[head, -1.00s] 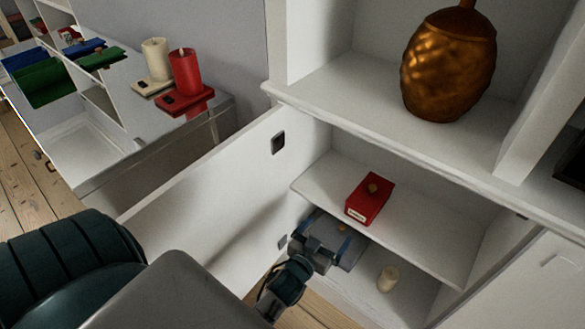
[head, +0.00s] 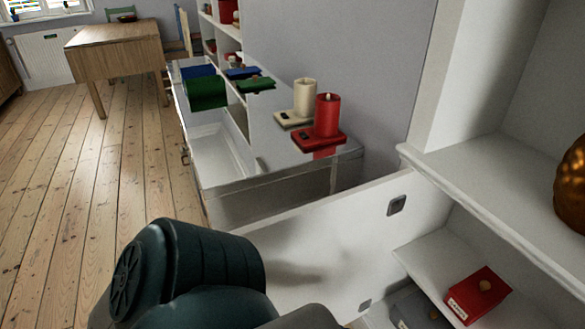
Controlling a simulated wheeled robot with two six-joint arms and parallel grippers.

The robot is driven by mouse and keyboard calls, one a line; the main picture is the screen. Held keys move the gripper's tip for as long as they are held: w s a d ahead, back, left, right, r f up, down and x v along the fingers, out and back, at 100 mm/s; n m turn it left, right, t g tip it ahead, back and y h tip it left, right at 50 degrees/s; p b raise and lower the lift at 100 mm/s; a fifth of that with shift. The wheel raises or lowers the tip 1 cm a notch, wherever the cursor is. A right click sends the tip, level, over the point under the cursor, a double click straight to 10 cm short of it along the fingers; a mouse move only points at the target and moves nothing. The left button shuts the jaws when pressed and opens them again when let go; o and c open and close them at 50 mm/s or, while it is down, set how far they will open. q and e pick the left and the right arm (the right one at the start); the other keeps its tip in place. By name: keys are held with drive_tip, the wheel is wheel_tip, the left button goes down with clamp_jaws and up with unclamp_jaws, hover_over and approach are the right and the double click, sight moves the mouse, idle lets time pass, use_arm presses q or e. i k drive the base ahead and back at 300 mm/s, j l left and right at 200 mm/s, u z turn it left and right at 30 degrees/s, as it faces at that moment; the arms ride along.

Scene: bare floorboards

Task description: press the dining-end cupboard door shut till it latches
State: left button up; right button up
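The white cupboard door (head: 375,235) stands open, swung out to the left of the white cupboard (head: 470,165). A dark metal plate shows near its upper hinge-side corner. Inside the cupboard, a red box (head: 478,294) with a round knob sits on a shelf, and a grey box (head: 418,308) is partly visible below it. A dark teal arm link of mine covers the lower part of the door at the bottom of the view. Neither gripper shows now, and any contact with the door is hidden.
A long low cabinet (head: 270,183) stands beyond the door, bearing a red candle (head: 327,115), a cream candle (head: 304,97) and folded cloths. A wooden table (head: 125,47) is at the back left. The floorboards (head: 90,220) on the left are clear.

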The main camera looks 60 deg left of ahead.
sight(332, 251)
drive_tip(key=k+l+u, duration=0.15)
drive_tip(key=k, duration=0.4)
drive_tip(key=u, duration=2.3)
drive_tip(key=k+j+u, duration=0.2)
drive_tip(key=k, duration=0.25)
drive_tip(key=k+j+u, duration=0.2)
drive_tip(key=k+j, duration=0.25)
